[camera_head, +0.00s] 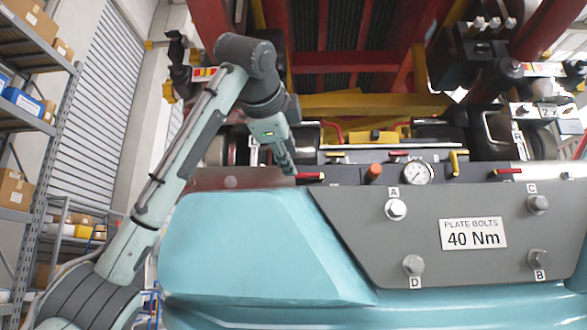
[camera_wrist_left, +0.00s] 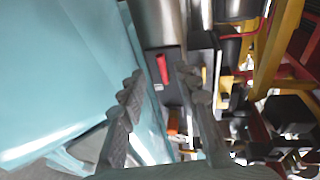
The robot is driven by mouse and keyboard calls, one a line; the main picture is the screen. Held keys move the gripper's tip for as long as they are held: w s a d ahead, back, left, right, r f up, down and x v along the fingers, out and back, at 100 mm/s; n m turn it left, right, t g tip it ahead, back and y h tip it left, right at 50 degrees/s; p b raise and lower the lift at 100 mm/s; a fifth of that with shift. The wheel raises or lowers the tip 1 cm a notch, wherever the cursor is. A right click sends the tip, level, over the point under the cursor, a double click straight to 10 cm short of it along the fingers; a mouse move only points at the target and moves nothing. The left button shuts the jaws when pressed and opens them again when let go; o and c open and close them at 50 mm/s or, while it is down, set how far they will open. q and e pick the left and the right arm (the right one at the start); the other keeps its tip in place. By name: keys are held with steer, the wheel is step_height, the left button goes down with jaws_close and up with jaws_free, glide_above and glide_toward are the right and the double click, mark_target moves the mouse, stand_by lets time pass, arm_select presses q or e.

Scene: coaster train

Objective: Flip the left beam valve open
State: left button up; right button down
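A red valve handle (camera_head: 311,176) lies level along the left part of the dark panel strip behind the grey bolt plate. It also shows in the left wrist view (camera_wrist_left: 162,68), on a dark block beyond the fingertips. My left gripper (camera_head: 291,171) reaches down to the left end of this handle. In the left wrist view, the fingers of the left gripper (camera_wrist_left: 161,78) are spread apart, with the handle seen in the gap between them. Whether a finger touches the handle I cannot tell. My right gripper is not in view.
An orange-red knob (camera_head: 374,171) and a round gauge (camera_head: 417,172) stand right of the handle. A yellow lever (camera_head: 455,162) and another red handle (camera_head: 507,171) are farther right. The teal body (camera_head: 250,250) lies in front. Yellow and red frame beams rise behind.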

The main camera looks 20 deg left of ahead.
arm_select(q)
steer(key=v, duration=0.5)
stand_by(0.3)
steer(key=shift+f, duration=0.1)
